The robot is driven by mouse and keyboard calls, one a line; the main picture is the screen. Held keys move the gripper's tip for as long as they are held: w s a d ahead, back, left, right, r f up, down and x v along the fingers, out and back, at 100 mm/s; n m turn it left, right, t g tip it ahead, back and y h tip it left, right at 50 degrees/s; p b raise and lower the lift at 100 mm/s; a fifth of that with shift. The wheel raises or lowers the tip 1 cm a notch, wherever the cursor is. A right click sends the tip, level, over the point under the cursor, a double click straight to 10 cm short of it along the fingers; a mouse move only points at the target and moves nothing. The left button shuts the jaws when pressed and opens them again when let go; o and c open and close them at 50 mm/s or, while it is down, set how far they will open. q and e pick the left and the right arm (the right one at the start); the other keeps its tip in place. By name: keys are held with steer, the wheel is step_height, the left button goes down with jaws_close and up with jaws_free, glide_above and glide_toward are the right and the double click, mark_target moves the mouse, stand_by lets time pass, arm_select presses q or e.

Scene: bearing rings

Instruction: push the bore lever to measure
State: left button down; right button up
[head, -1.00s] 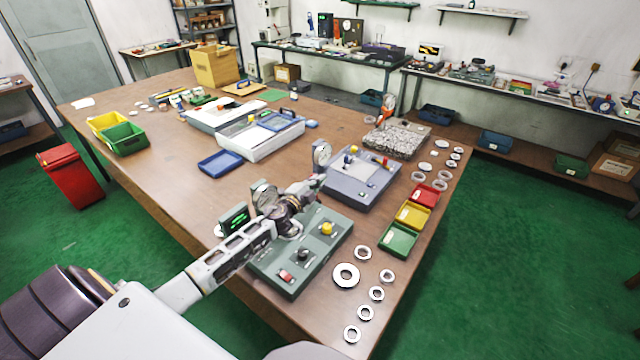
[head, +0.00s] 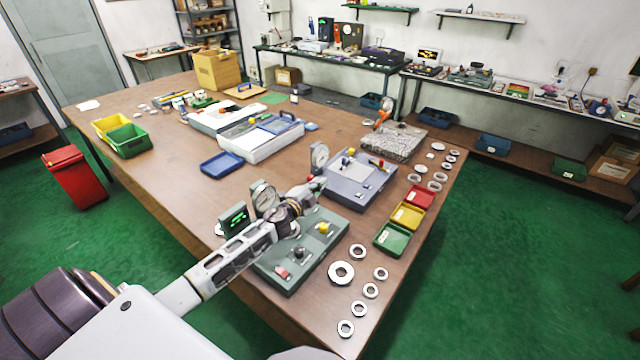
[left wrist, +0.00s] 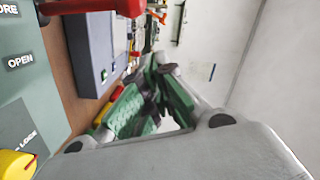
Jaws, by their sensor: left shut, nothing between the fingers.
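The grey-green bore gauge station (head: 296,276) stands near the table's front edge, with a dial, a green-lit display (head: 234,219) and a yellow knob (head: 324,228). In the left wrist view, a red lever handle (left wrist: 105,6) crosses the top, beside a partly cut-off label ending in "ORE". The yellow knob is at lower left (left wrist: 15,164), and the panel reads "OPEN". My left gripper (head: 314,185) is over the station's far side, close to a red tip; contact cannot be told. Its green-padded fingers (left wrist: 150,100) are shut and empty. My right gripper is not in view.
A blue-grey gauge station (head: 358,188) stands just beyond. Red, yellow and green trays (head: 392,239) lie to the right, with several loose steel rings (head: 341,273) in front. A blue tray (head: 222,164) lies behind on the left. The table's middle left is clear.

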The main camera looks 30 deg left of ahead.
arm_select(q)
steer(key=s+b, duration=0.1)
steer(key=s, duration=0.7)
steer(key=shift+s+a+r, duration=0.15)
steer(key=shift+s+r, duration=0.1)
steer(key=shift+s, duration=0.1)
stand_by(0.3)
stand_by(0.5)
